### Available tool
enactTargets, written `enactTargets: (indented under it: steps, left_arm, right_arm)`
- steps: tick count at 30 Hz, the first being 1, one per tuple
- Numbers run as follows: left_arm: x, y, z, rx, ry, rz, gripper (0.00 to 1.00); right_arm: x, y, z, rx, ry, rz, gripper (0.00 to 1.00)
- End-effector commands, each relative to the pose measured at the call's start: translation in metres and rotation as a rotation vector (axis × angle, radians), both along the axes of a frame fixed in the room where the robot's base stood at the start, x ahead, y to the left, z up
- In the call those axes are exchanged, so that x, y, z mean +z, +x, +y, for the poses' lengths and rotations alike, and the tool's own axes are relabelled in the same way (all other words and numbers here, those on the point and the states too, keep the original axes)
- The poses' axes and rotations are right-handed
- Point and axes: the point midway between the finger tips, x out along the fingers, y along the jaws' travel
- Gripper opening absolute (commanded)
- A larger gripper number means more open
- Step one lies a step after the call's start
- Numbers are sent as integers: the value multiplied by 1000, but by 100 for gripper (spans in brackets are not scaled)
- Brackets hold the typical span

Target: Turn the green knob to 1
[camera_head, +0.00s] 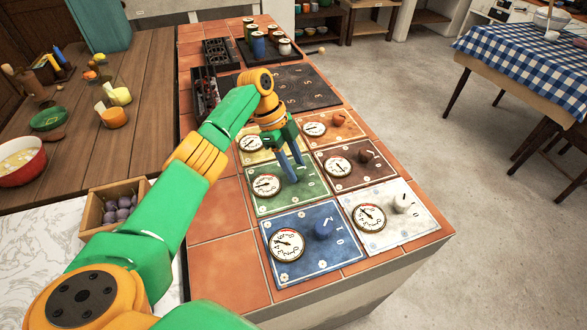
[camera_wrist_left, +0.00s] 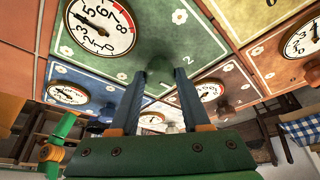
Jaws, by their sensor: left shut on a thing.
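The green panel (camera_head: 262,206) lies on the tiled counter and carries a round dial gauge (camera_head: 266,186). In the head view the gripper mostly hides the knob. I cannot read which figure the knob points to. My right gripper is not in view.
Other knob panels surround it: blue (camera_head: 300,262), white (camera_head: 385,235), brown (camera_head: 350,182), orange (camera_head: 345,120) and yellow (camera_head: 262,158). A dark board (camera_head: 305,95) and a tray of jars (camera_head: 262,45) lie farther back. A box of dark round items (camera_head: 97,212) stands left.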

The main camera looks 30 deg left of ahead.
Motion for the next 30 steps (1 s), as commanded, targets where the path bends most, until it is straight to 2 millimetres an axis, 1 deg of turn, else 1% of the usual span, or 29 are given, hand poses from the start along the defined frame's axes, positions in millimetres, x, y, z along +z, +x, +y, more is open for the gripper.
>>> enactTargets:
  steps: [1, 3, 17, 18, 20, 21, 28, 30]
  left_arm:
    - [-3, -1, -1, -11, 0, 8, 0]
    - [-3, -2, 0, -21, 0, 10, 0]
    - [-3, -2, 0, -32, 1, 11, 0]
    - [-3, -2, 0, -32, 1, 11, 57]
    - [-3, -2, 0, -31, 1, 10, 74]
    - [-2, -2, 0, -31, 1, 9, 76]
    - [-1, -1, 0, -30, 2, 5, 76]
    - [3, 0, 2, -29, 1, 3, 76]
  right_arm:
    - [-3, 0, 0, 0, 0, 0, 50]
    - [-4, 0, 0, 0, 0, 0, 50]
    - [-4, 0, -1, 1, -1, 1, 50]
    - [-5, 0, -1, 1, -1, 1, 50]
    - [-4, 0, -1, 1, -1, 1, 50]
    - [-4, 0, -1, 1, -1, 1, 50]
    - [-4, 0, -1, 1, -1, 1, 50]
    - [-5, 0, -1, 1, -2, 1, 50]
